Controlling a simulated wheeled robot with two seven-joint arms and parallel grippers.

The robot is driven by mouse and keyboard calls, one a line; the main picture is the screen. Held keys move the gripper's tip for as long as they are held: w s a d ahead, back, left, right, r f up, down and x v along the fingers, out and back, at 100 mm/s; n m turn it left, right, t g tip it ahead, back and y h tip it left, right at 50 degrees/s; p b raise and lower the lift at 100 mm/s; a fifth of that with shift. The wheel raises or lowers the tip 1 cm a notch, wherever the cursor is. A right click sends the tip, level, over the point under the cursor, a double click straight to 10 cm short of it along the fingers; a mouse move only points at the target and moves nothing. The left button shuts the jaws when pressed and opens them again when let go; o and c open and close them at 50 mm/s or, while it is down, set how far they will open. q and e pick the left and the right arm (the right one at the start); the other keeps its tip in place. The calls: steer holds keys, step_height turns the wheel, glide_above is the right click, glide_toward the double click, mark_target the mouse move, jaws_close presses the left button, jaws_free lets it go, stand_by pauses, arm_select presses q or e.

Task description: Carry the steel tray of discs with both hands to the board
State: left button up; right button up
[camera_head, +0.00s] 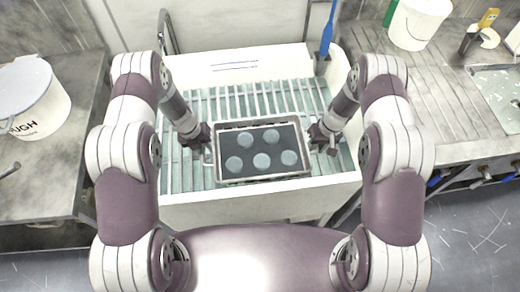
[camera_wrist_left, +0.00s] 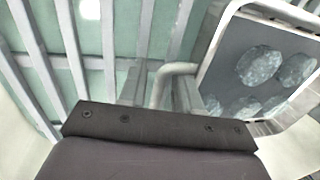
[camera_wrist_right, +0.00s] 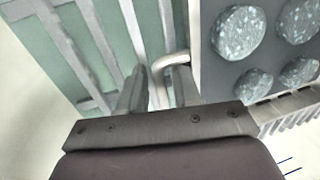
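The steel tray (camera_head: 219,172) has a dark inside and holds several pale, speckled round discs (camera_head: 261,160). It rests level on the slatted rack over a white basin. My left gripper (camera_head: 203,143) is at its left end and my right gripper (camera_head: 322,140) at its right end. In the left wrist view a bent tray handle (camera_wrist_left: 174,69) passes between my left fingers, which stand apart. In the right wrist view the other handle (camera_wrist_right: 172,61) passes between my right fingers, also apart. I cannot tell for sure which surface is the board.
The white basin (camera_head: 245,208) has raised walls around the slatted rack (camera_head: 290,92). A lettered white bucket (camera_head: 35,98) stands on the left counter. A grooved draining surface (camera_head: 440,102) lies at right, with a white bucket (camera_head: 416,22) behind. A blue-handled brush (camera_head: 327,36) stands at the basin's back right.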

arm_select(q)
jaws_close()
arm_select(e)
jaws_close()
arm_select(q)
steer(key=shift+w+r, duration=0.1)
arm_select(e)
steer(key=shift+w+r, duration=0.1)
stand_by(0.8)
